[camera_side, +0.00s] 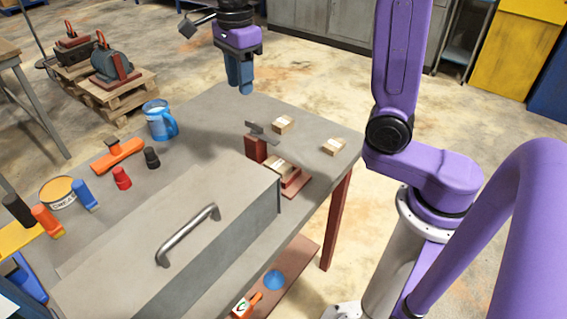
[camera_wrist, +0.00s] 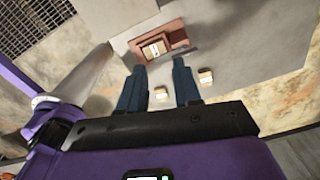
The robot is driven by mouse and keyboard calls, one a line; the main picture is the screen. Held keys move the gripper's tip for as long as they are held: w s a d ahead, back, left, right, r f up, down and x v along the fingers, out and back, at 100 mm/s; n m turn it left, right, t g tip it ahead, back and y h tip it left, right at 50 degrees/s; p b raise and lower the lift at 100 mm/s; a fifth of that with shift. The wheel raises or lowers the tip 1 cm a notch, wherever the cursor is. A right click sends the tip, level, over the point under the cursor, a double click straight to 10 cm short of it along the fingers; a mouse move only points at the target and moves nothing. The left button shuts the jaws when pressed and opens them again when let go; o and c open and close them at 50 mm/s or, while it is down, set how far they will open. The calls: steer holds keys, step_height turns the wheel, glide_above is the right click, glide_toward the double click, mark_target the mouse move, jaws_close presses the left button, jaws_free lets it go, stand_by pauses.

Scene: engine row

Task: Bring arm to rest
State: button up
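My gripper (camera_side: 240,90) hangs in the air above the far edge of the grey worktable (camera_side: 215,105), with its blue fingers pointing down. In the wrist view my gripper (camera_wrist: 158,64) shows two dark blue fingers standing apart, with nothing between them. It is open and empty. No object touches it in either view.
Two small cartons (camera_side: 283,124) (camera_side: 333,146) lie near the table's right end. Another carton sits on a red tray (camera_side: 296,187) beside a red block with a metal top (camera_side: 256,148). A large grey box with a handle (camera_side: 188,236), a blue mug (camera_side: 159,120) and several small items stand left.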

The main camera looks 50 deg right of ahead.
steer(key=s+d+f+n, duration=0.1)
steer(key=s+f+n, duration=0.3)
steer(key=s+n, duration=0.9)
steer(key=s+d+f+n, duration=0.2)
steer(key=s+f+n, duration=0.2)
steer(key=s+n, duration=0.9)
steer(key=shift+d+f+n, duration=0.15)
steer(key=shift+n, duration=3.55)
